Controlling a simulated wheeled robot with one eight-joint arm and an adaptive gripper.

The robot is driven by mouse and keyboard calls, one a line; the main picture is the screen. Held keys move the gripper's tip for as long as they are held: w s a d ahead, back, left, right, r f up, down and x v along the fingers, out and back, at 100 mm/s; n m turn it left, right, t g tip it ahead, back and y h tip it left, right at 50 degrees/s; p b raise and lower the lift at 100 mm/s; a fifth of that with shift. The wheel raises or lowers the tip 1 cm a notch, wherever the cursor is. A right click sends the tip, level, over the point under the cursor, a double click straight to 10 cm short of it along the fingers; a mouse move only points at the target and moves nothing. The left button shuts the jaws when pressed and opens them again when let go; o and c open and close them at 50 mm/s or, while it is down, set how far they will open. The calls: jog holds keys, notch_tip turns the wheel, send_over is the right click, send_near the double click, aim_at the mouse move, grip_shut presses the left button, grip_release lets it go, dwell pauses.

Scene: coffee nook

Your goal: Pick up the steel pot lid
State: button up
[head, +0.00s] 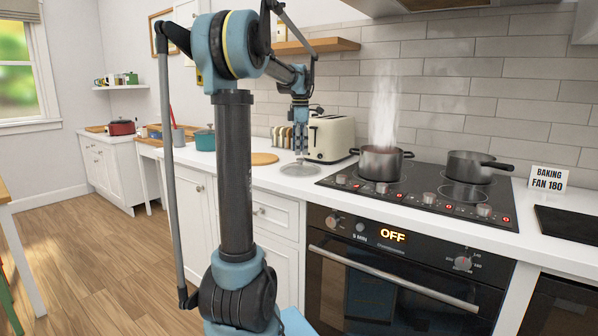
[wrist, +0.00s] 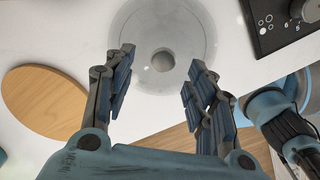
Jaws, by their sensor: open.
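The steel pot lid (head: 299,169) lies flat on the white counter, left of the hob and in front of the toaster. In the wrist view the lid (wrist: 193,22) is a round grey disc with a round knob (wrist: 162,60) at its middle. My gripper (head: 300,153) points down above the lid in the head view. In the wrist view my gripper (wrist: 160,68) is open, with its two fingers on either side of the knob. Nothing is between the fingers that I can see gripped. The exact height of the fingertips over the lid is hard to tell.
A round wooden board (head: 263,158) lies left of the lid. A cream toaster (head: 331,138) stands close behind. On the hob (head: 400,197) at right, a steaming steel pot (head: 380,164) and a dark saucepan (head: 470,167) stand. A teal pot (head: 205,141) stands further left.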

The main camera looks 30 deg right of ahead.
aim_at(300, 159)
jog(key=shift+s+f, duration=0.15)
jog(key=shift+f, duration=1.75)
jog(key=shift+c, duration=0.6)
grip_shut()
